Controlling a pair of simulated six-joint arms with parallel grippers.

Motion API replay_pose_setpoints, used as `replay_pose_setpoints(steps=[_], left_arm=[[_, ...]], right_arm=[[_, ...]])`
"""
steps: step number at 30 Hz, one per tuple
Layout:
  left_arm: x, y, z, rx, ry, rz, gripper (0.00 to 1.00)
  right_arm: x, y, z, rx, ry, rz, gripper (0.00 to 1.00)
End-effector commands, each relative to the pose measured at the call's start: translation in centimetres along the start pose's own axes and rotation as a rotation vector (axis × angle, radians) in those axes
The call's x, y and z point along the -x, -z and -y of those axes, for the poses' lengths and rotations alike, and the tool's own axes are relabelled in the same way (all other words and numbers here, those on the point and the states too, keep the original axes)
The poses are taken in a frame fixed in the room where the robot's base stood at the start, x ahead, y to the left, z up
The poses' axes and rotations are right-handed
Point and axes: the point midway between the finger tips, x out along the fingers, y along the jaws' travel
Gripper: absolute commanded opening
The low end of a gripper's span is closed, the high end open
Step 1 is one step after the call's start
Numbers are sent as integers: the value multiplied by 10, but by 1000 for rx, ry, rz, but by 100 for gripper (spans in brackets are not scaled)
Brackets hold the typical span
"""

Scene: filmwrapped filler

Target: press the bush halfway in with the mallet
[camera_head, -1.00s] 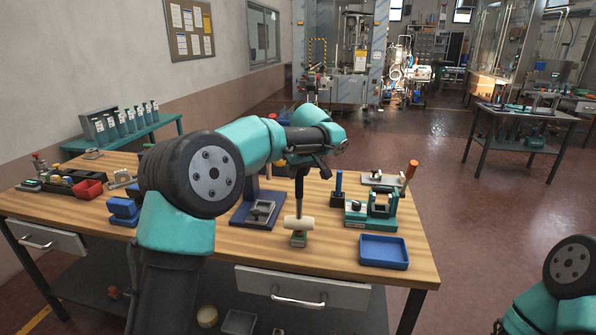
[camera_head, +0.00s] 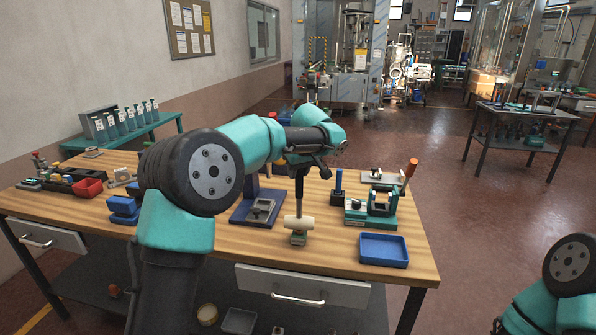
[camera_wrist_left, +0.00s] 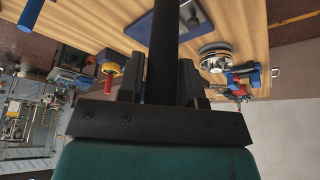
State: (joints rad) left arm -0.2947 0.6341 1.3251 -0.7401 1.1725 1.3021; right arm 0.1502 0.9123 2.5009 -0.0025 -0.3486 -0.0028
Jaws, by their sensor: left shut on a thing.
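My left gripper (camera_head: 302,166) is shut on the dark handle of the mallet, which hangs head down above the front of the bench. The mallet's pale cylindrical head (camera_head: 299,223) is right over a small green and metal block (camera_head: 299,238); I cannot tell whether they touch. In the left wrist view the dark handle (camera_wrist_left: 178,35) runs between the fingers (camera_wrist_left: 165,82). I cannot make out the bush; the mallet head may hide it. My right gripper is out of view; only part of that arm shows at lower right.
The wooden bench (camera_head: 330,259) has a blue tray (camera_head: 383,250) at front right. A green fixture (camera_head: 372,209) and an orange-handled tool (camera_head: 409,175) stand behind it. A blue plate with a metal part (camera_head: 262,211) lies left of the mallet.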

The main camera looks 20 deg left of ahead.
Motion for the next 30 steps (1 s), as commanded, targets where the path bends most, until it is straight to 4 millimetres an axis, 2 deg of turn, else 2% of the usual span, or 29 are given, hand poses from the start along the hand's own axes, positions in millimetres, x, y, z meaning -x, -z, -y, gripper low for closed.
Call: replay_pose_setpoints(steps=[30], left_arm=[[-10, -4, 0, -2, 5, 6, 0]], right_arm=[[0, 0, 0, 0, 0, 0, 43]])
